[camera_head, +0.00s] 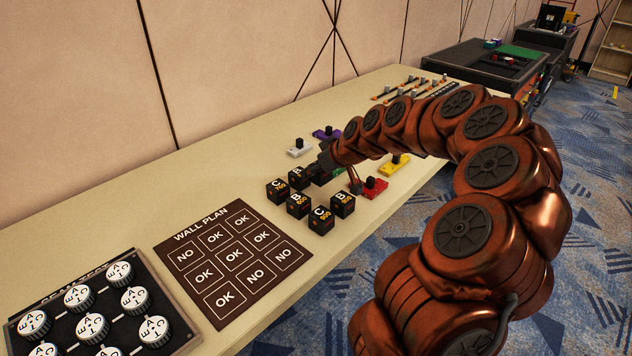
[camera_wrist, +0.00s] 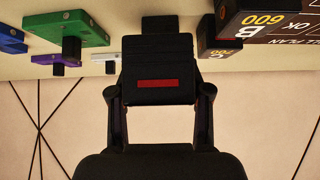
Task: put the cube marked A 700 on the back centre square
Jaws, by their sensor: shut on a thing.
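My gripper (camera_head: 316,166) is shut on a black cube (camera_head: 296,179) at the back of a cluster of cubes. In the camera_head view its small top letter looks like A or R. In the wrist view this cube (camera_wrist: 160,60) sits between both fingers, showing a red strip; its number cannot be read there. I cannot tell whether it touches the table. The dark brown WALL PLAN board (camera_head: 180,243) lies to the left, with a grid of squares marked OK or NO. Its back centre square (camera_head: 214,236) reads OK and is bare, as are the other squares.
Black cubes lettered C (camera_head: 277,192), B (camera_head: 297,207), C (camera_head: 320,221) and B (camera_head: 343,206) stand close to my gripper. White (camera_head: 299,151), purple (camera_head: 327,133), yellow (camera_head: 394,165) and red (camera_head: 374,188) knobbed blocks lie around it. A dial panel (camera_head: 160,335) is front left.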

